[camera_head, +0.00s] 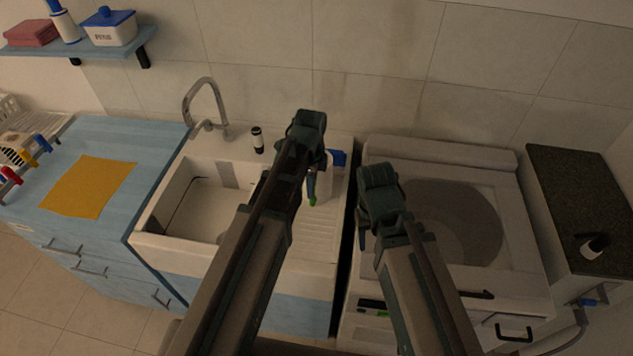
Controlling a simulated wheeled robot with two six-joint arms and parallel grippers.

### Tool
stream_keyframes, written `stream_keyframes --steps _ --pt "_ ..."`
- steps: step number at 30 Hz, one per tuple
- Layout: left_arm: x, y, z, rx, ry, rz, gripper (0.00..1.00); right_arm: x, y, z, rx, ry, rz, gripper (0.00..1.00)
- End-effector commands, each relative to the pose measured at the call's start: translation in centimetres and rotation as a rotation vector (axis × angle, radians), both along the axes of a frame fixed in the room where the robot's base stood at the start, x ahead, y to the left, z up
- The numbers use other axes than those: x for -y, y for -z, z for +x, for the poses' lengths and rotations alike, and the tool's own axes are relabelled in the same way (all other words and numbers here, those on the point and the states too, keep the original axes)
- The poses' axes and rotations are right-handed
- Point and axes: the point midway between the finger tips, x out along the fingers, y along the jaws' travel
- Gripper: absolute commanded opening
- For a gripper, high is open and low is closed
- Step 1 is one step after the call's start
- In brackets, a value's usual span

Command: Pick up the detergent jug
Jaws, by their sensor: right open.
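The detergent jug (328,180) appears to be the white bottle with a blue top (338,158) on the right part of the sink counter. My left arm crosses in front of it and hides much of it. My left gripper is mostly hidden behind its own arm, where a dark part (266,186) shows over the basin. Whether it is open cannot be told. My right gripper (366,234) shows only as a dark part beside its arm, right of the sink, and it is open. I see nothing held in it, and it is apart from the jug.
The white sink (165,245) has a faucet (205,105) and a small black-and-white bottle (258,140) behind it. A green-tipped item (312,192) shows near the jug. A washing machine (520,235) stands right. A yellow cloth (88,187) lies on the blue counter (150,150).

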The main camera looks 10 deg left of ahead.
Motion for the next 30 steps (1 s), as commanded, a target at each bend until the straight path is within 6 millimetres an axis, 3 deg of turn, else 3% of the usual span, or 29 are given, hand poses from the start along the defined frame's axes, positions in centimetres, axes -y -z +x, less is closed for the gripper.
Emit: stream_keyframes --steps 10,20,27,30 --pt "0.1 4.5 0.0 0.000 0.000 0.000 0.38 0.0 4.5 0.0 0.000 0.001 0.000 0.50" --pt "0.1 4.8 0.0 0.001 0.000 0.000 0.38 0.0 4.8 0.0 0.000 0.002 0.000 0.50" --pt "0.1 4.8 0.0 0.001 0.000 0.000 0.00 0.0 4.8 0.0 0.000 0.002 0.000 0.50" --pt "0.1 4.8 0.0 0.001 0.000 0.000 0.00 0.0 4.8 0.0 0.000 0.002 0.000 0.50"
